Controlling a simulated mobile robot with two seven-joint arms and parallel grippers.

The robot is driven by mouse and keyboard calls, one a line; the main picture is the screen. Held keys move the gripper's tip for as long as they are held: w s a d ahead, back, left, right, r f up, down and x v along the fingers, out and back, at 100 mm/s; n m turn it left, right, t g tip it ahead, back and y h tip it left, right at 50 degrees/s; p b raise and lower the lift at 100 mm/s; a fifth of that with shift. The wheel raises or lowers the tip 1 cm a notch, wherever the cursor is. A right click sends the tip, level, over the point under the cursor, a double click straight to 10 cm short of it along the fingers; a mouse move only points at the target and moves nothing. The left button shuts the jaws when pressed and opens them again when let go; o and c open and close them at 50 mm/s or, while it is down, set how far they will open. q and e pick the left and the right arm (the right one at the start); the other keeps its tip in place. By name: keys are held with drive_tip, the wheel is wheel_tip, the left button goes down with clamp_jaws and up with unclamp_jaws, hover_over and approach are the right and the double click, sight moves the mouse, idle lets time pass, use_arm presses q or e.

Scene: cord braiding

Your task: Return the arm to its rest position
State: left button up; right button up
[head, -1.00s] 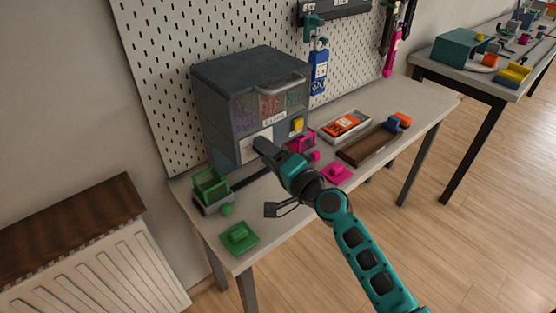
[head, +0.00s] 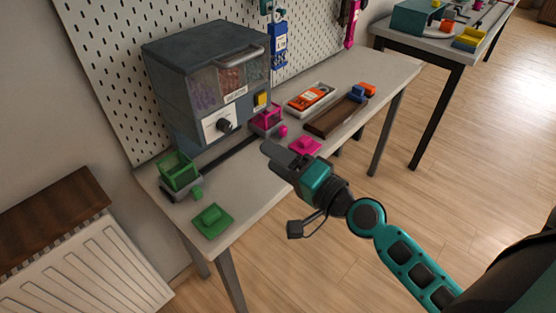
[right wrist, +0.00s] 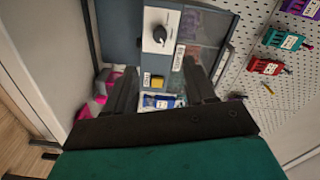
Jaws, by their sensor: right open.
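My right arm comes in from the lower right of the head view, teal and black. Its right gripper (head: 268,156) is over the front edge of the workbench (head: 240,215), in front of the grey dispenser cabinet. In the right wrist view the two dark fingers (right wrist: 160,92) stand apart with nothing held between them. The grey dispenser (head: 205,85) has a white panel with a black knob (head: 225,126) and a yellow button (head: 262,98). My left gripper is not in view.
A pink bin (head: 266,118) and pink block (head: 305,145) lie near the gripper. A brown tray (head: 335,117) and a white tray (head: 298,105) are further right. Open floor lies right.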

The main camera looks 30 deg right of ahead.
idle(0.4)
drive_tip(key=s+a+f+n+g+h, duration=0.1)
drive_tip(key=s+f+n+g+h, duration=0.1)
drive_tip(key=s+f+n, duration=0.3)
drive_tip(key=s+a+f+n+g+h, duration=0.1)
drive_tip(key=s+f+n+g, duration=0.3)
drive_tip(key=f, duration=1)
drive_tip(key=s+n+h+p, duration=0.1)
drive_tip(key=s+n, duration=0.1)
drive_tip(key=n, duration=0.2)
drive_tip(key=shift+s+a, duration=0.25)
drive_tip(key=shift+a, duration=0.15)
